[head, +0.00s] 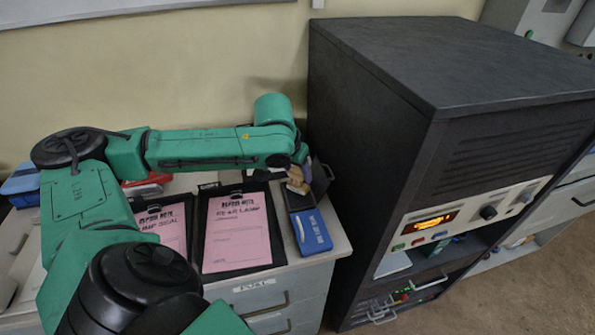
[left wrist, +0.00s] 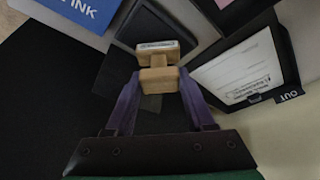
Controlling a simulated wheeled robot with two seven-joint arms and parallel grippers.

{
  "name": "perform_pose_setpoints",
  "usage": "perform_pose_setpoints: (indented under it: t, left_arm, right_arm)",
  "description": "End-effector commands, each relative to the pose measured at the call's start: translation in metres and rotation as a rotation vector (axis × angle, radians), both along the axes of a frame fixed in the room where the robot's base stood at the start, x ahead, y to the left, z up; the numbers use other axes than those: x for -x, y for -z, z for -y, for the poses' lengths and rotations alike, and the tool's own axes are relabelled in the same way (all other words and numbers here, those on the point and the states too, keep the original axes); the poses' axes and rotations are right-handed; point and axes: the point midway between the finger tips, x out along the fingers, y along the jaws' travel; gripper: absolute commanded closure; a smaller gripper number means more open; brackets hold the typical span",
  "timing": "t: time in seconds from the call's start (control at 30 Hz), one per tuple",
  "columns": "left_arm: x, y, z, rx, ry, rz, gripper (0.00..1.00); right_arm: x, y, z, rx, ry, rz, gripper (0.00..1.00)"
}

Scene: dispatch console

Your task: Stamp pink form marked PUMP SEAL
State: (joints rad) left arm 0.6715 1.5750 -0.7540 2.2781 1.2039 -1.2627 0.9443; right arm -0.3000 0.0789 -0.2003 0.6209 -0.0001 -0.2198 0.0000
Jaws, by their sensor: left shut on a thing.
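My left gripper (head: 299,178) is shut on a wooden stamp (left wrist: 158,76), its purple fingers on either side of the handle. In the head view the stamp (head: 296,187) is at the dark ink pad (head: 298,201); I cannot tell whether it touches it. My right gripper is out of view.
A tall dark console cabinet (head: 375,130) stands close on the right of the desk. A holder marked OUT (left wrist: 250,70) with a pale paper is beside the pad. A wall is behind; drawers (head: 270,298) are below the desktop.

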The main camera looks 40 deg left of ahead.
Motion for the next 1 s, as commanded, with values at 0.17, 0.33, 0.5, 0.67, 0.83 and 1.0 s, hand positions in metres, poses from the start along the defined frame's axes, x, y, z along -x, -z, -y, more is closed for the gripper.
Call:
perform_pose_setpoints:
  t: [0.17,0.33,0.5,0.67,0.83,1.0]
  left_arm:
    - [0.0000,0.0015,0.0000,0.000,0.000,0.000,0.81]
    - [0.0000,0.0037,0.0000,0.000,0.000,0.000,0.81]
    - [0.0000,0.0058,0.0000,0.000,0.000,0.000,0.81]
    - [0.0000,0.0078,0.0000,0.000,0.000,0.000,0.81]
    - [-0.0001,0.0095,0.0001,0.000,0.000,0.000,0.81]
    - [0.0001,0.0095,0.0001,0.001,0.000,-0.001,0.81]
  right_arm:
    - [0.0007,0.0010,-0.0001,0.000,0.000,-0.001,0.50]
    - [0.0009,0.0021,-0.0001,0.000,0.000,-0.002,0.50]
    - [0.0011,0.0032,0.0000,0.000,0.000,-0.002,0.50]
    - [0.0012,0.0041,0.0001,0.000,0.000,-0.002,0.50]
    - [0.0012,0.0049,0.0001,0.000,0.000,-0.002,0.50]
    - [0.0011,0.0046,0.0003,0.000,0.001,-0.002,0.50]
